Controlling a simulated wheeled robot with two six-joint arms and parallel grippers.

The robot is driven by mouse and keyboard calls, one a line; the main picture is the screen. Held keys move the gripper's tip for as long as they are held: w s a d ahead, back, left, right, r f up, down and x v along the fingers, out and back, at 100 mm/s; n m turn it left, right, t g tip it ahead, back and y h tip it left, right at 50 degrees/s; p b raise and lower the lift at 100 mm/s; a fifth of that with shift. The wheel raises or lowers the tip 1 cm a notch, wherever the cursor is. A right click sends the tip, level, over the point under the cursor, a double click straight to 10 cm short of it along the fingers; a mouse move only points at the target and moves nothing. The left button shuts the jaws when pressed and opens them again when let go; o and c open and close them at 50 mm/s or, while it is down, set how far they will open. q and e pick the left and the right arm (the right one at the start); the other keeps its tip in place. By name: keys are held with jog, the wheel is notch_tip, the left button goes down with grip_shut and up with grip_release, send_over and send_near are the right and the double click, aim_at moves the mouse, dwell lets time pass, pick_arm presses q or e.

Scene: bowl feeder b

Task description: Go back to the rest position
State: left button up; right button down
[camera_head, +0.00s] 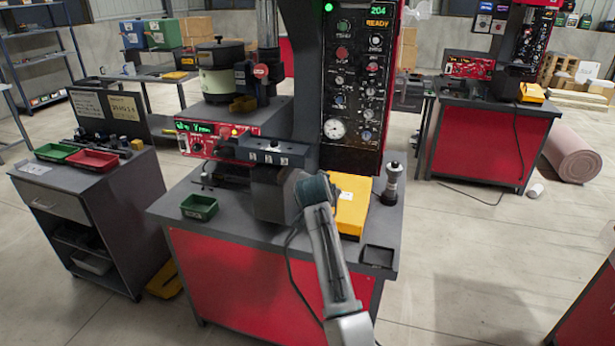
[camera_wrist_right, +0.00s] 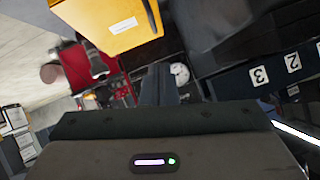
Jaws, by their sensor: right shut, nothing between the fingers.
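My right arm comes up from the bottom of the head view and reaches over the front of the red-sided workbench (camera_head: 270,275). Its wrist is beside the yellow box (camera_head: 351,205), just in front of the dark block numbered 1, 2, 3 (camera_head: 262,153). The fingers are hidden in the head view. In the right wrist view my right gripper (camera_wrist_right: 160,82) is shut and empty. The yellow box also shows there at the top (camera_wrist_right: 112,25), and the numbered block is at the right (camera_wrist_right: 275,72). My left gripper is not in view.
A tall black control panel (camera_head: 352,90) stands behind the wrist. A green tray (camera_head: 199,207) is left on the bench, and a dark cylinder (camera_head: 392,183) and a small black tray (camera_head: 378,256) are right. A side cabinet (camera_head: 95,215) stands left. Open floor lies right.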

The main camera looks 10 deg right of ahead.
jog(key=s+d+f+n+g+y, duration=0.1)
jog(key=s+d+f+n+g, duration=0.15)
jog(key=s+f, duration=0.9)
jog(key=s+d+f+n+g, duration=0.15)
jog(key=s+d+f, duration=0.25)
jog(key=s+f, duration=0.7)
jog(key=s+r+n+g+y, duration=0.2)
jog(key=s+n+g, duration=0.25)
jog(key=s, duration=2.55)
jog(key=s+a+f+x, duration=0.1)
jog(key=s+x, duration=0.2)
jog(key=x, duration=1.2)
jog(key=s+a+f+x, duration=0.1)
jog(key=s+x, duration=0.3)
jog(key=x, duration=1.1)
jog(key=s+d+f+g, duration=0.1)
jog(key=s+f, duration=1.7)
jog(key=f, duration=0.1)
jog(key=shift+s+d+y, duration=0.25)
jog(key=shift+y, duration=0.05)
jog(key=shift+r+g, duration=0.1)
jog(key=shift+g, duration=0.15)
